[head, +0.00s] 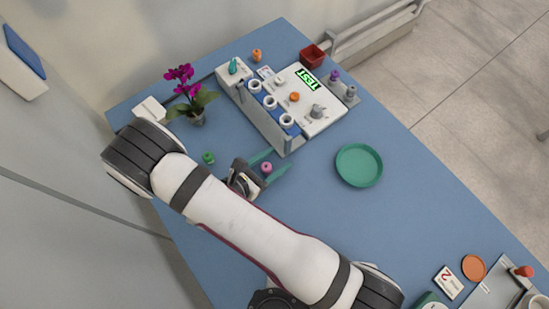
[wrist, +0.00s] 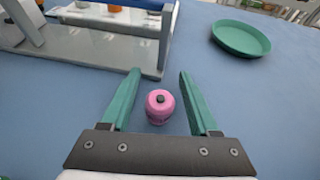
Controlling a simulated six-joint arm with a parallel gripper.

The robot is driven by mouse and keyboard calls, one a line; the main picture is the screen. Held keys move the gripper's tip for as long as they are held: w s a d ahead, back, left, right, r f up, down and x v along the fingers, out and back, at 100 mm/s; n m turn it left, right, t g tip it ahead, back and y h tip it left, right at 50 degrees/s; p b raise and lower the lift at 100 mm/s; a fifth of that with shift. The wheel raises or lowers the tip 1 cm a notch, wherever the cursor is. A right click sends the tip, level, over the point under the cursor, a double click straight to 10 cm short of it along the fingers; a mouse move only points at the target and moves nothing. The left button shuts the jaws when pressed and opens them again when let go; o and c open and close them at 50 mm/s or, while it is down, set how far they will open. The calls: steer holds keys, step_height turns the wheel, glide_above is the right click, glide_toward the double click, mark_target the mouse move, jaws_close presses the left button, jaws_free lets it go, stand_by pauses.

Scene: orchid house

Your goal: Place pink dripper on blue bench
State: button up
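The pink dripper (wrist: 159,104) is a small round pink piece with a dark top; it stands between the open green fingers of my gripper (wrist: 160,88) in the wrist view, with a gap on each side. In the head view the pink dripper (head: 266,168) also shows between the fingers of my gripper (head: 265,162), low over the bench. The blue bench (head: 330,215) spans most of the head view. Whether the dripper touches the bench is hard to tell.
A white rack and device (head: 312,112) with cups stands behind the gripper. A green saucer (head: 359,165) lies to the right. A green dripper (head: 208,157) and a potted pink orchid (head: 193,100) are at the left. Bench between saucer and front items is clear.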

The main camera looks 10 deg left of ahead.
mark_target(264, 168)
steer(key=shift+s+a+r, duration=0.2)
steer(key=shift+a+r, duration=0.05)
steer(key=shift+r, duration=0.05)
steer(key=v, duration=0.7)
steer(key=shift+f, duration=0.1)
steer(key=s+d+r+m+g, duration=0.2)
steer(key=d+r+m+g, duration=0.95)
steer(key=d+m, duration=0.5)
steer(key=s+a+r+m+y, duration=0.1)
steer(key=s+r+m+y, duration=0.6)
steer(key=m, duration=1.1)
steer(key=s+y, duration=0.1)
steer(key=y, duration=0.1)
steer(key=shift+r+y, duration=0.25)
steer(key=shift+y, duration=0.05)
